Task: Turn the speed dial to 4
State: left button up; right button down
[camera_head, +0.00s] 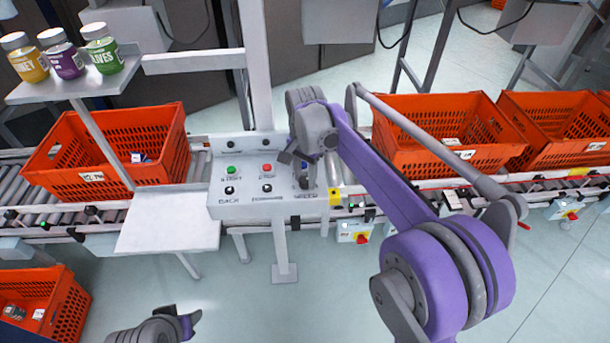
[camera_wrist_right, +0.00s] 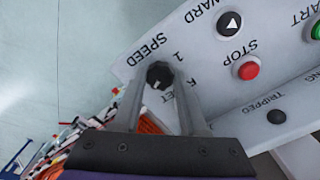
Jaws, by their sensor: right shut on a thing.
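The control panel (camera_head: 238,200) stands at the centre of the head view, with the speed dial at its right end. In the right wrist view the dial is a round black knob (camera_wrist_right: 159,75) beside the word SPEED. Few scale marks show around it, and I cannot tell its setting. My right gripper (camera_head: 304,178) is at the panel's right end, its two fingers on either side of the knob and shut on it. The gripper hides most of the dial in the head view. My left gripper (camera_head: 190,322) is low in the head view, away from the panel; its jaws are unclear.
A green button (camera_head: 231,169) and a red button (camera_head: 266,169) sit left of my right gripper. Orange totes (camera_head: 110,150) (camera_head: 440,135) stand on the conveyor on both sides. A shelf (camera_head: 80,85) with jars is at upper left.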

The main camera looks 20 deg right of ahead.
aim_at(305, 180)
jog(key=shift+m, duration=2)
jog(key=shift+c, duration=2.2)
grip_release()
jog(key=shift+r, duration=0.1)
notch_tip(305, 180, up, 11)
jog(key=shift+f+p, duration=0.2)
jog(key=shift+p, duration=0.2)
